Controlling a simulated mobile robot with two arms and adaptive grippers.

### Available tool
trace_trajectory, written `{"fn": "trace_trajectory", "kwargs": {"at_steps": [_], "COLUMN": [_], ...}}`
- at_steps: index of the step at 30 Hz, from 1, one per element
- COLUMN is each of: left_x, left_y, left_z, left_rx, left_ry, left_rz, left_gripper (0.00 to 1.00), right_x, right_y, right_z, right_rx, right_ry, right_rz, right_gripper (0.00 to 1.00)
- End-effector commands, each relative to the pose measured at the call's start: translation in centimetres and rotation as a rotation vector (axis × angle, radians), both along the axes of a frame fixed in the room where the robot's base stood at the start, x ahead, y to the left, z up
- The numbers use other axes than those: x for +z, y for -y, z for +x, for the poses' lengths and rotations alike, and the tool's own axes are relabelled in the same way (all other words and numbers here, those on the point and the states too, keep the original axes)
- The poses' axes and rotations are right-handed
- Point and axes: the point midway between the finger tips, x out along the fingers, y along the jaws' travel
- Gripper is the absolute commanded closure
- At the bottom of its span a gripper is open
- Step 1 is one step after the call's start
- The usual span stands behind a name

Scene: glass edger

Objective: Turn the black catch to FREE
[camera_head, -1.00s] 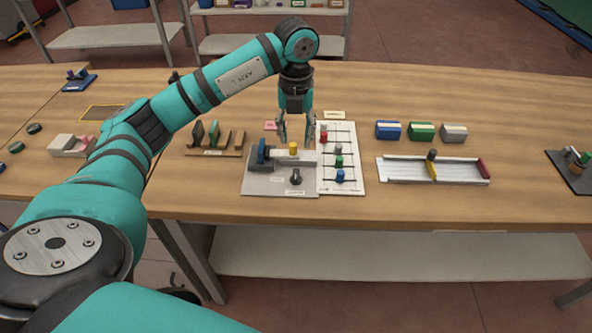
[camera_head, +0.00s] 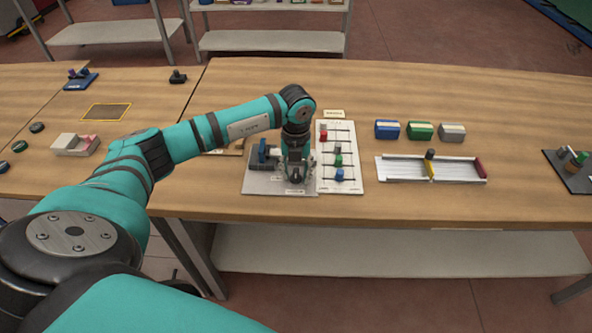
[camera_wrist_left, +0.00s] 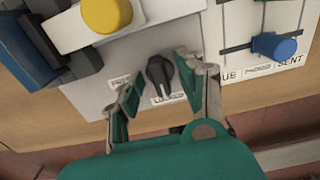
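The black catch (camera_wrist_left: 159,72) is a small dark knob with a pale pointer mark on the grey plate (camera_wrist_left: 95,85), seen in the left wrist view. A label partly reading "FREE" lies to its left, and another label, partly hidden, lies below it. My left gripper (camera_wrist_left: 160,90) is open, with one finger on each side of the catch and gaps between. My right gripper is not in view.
A blue block (camera_wrist_left: 48,45) and a yellow knob (camera_wrist_left: 106,12) on a pale bar are on the plate beyond the catch. A white slider board (camera_head: 350,183) adjoins the plate on the right. The table's front edge is close.

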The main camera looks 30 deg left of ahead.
Motion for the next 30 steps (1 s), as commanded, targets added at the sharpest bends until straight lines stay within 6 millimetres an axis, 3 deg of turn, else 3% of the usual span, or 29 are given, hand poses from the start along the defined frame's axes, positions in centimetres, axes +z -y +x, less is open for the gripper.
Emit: {"fn": "trace_trajectory", "kwargs": {"at_steps": [2, 10, 21, 30], "left_x": [0.0, 0.0, 0.0, -0.1], "left_y": [0.0, 0.0, 0.0, 0.0], "left_z": [0.0, 0.0, 0.0, 0.1], "left_rx": [0.000, 0.000, -0.020, -0.176], "left_ry": [0.000, 0.000, 0.001, 0.003], "left_rz": [0.000, 0.000, -0.001, -0.001], "left_gripper": [0.64, 0.99, 1.00, 1.00], "right_x": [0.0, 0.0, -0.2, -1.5], "right_y": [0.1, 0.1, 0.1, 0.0], "right_z": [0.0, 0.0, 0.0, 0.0], "right_rx": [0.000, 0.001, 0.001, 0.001], "right_ry": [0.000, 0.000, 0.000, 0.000], "right_rz": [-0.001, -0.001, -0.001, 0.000], "right_gripper": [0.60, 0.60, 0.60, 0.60]}}
